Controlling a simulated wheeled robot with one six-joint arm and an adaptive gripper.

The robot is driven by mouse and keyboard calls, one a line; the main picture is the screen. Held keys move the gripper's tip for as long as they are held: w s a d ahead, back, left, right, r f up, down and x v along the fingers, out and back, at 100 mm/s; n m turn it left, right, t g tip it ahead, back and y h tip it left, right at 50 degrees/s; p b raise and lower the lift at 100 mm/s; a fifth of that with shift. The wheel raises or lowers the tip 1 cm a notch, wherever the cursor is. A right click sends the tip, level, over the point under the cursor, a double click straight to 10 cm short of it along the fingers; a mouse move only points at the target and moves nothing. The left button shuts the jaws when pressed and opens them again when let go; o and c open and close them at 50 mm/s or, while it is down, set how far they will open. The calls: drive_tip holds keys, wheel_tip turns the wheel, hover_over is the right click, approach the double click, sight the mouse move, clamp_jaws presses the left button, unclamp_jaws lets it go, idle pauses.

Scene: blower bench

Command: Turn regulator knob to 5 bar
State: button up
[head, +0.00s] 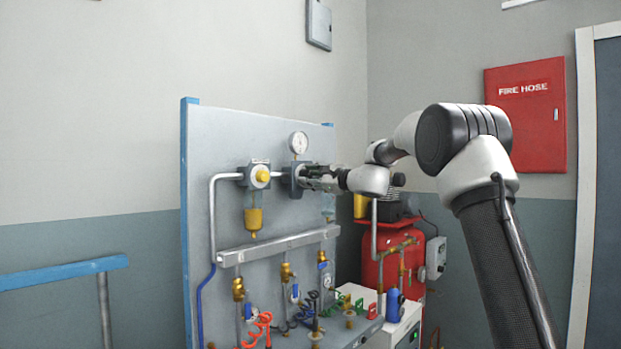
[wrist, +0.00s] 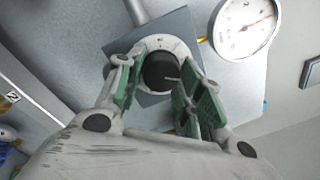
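The regulator knob (wrist: 160,72) is a black round knob with a pale pointer line, set in a white marked dial ring (wrist: 152,46) on the blue-grey regulator body (wrist: 185,28). My gripper (wrist: 157,90) is open, with one green-padded finger on each side of the knob. I see a gap at the left finger; whether the right finger touches the knob I cannot tell. The white pressure gauge (wrist: 240,30) has a reddish needle pointing up and right; its numbers are too small to read. In the head view my gripper (head: 308,178) reaches the regulator (head: 292,180) and hides the knob.
A filter unit with a yellow knob (head: 262,176) and yellow bowl (head: 253,219) is left of the regulator. Below are a grey manifold (head: 280,246), valves and coiled hoses. A red tank (head: 400,262) stands to the right of the panel (head: 222,140).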

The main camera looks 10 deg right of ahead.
drive_tip(key=o, duration=0.3)
drive_tip(key=v, duration=1.2)
